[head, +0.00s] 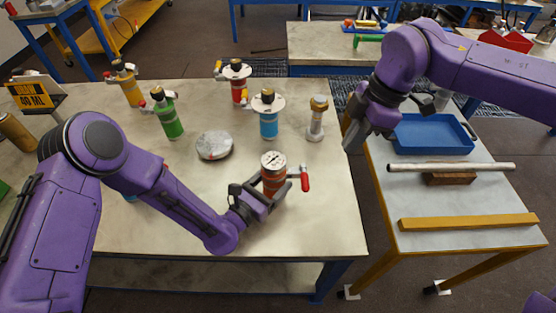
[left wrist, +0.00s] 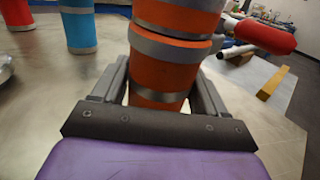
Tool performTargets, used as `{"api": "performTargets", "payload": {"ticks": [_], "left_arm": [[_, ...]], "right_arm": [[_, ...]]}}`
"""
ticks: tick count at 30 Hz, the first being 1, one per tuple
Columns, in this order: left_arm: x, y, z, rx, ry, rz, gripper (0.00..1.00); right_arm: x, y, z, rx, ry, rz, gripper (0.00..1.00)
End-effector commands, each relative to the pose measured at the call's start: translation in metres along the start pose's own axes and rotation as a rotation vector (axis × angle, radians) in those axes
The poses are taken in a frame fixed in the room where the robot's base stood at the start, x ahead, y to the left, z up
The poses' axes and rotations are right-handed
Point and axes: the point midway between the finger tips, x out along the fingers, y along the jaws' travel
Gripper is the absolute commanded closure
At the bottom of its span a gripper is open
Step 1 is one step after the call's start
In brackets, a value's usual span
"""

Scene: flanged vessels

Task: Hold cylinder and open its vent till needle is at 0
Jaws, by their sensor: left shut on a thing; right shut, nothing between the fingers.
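The orange cylinder (head: 273,184) stands near the right front of the table, with a pale round gauge (head: 272,160) on top. The needle is too small to read. A red-handled vent lever (head: 305,178) sticks out on its right side. My left gripper (head: 270,190) is shut around the cylinder's body. In the left wrist view the orange cylinder with grey bands (left wrist: 165,70) sits between the fingers, and the red handle (left wrist: 265,37) is at upper right. My right gripper (head: 355,135) is shut and empty, raised near the table's right edge, apart from the cylinder.
Blue (head: 268,124), red (head: 238,90), green (head: 168,118) and yellow (head: 128,88) vessels stand behind. A side table holds a blue tray (head: 430,134), a pipe (head: 450,167) and a yellow bar (head: 468,221).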

Motion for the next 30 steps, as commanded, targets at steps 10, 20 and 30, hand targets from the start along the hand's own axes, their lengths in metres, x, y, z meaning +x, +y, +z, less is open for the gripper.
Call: {"api": "performTargets", "payload": {"ticks": [10,20,30], "left_arm": [[0.000,0.001,0.000,0.001,0.000,0.001,0.84],[0.000,0.000,0.000,0.001,0.000,0.001,0.00],[-0.031,0.001,0.000,-0.004,0.003,0.003,0.00]], "right_arm": [[0.000,0.000,0.000,0.000,0.000,0.000,1.00],[0.000,0.000,0.000,0.000,0.000,0.000,1.00],[0.000,0.000,0.000,0.000,0.000,0.000,1.00]]}}
